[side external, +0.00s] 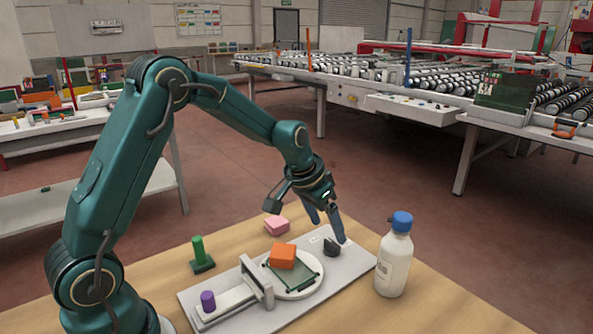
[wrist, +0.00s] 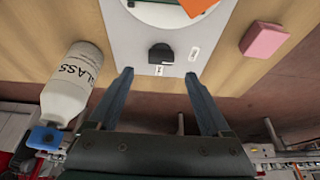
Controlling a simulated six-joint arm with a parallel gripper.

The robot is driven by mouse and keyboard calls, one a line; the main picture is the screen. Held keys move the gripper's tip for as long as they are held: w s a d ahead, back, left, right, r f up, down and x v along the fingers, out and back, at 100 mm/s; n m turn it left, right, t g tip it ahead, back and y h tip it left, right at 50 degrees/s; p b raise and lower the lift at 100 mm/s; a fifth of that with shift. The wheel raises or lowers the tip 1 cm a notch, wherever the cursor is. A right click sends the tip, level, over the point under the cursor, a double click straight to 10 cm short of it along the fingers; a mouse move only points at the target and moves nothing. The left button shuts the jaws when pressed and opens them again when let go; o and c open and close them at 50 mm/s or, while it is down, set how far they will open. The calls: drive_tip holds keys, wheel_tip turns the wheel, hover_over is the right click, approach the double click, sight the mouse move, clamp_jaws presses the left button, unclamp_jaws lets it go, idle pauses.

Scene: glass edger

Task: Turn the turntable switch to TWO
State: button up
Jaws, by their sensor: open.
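The turntable switch is a black knob (side external: 331,247) on the grey base plate (side external: 355,262), beside the round white turntable (side external: 312,284). In the wrist view the knob (wrist: 161,53) lies just ahead of the fingertips, roughly centred between them. Small white labels sit below it (wrist: 160,70) and to its right (wrist: 194,54); their text is too small to read. My gripper (side external: 329,231) is open and empty, pointing down close to the knob. In the wrist view its two blue fingers (wrist: 159,73) are spread apart, with no clear contact with the knob.
An orange block (side external: 282,255) sits on dark-framed glass on the turntable. A white bottle with a blue cap (side external: 394,262) stands close to the right of the plate. A pink block (side external: 276,225), a green peg (side external: 200,252) and a purple knob (side external: 208,300) are to the left.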

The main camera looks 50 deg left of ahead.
sight(332, 242)
drive_tip(key=shift+x, duration=2.65)
drive_tip(key=shift+s, duration=0.15)
clamp_jaws()
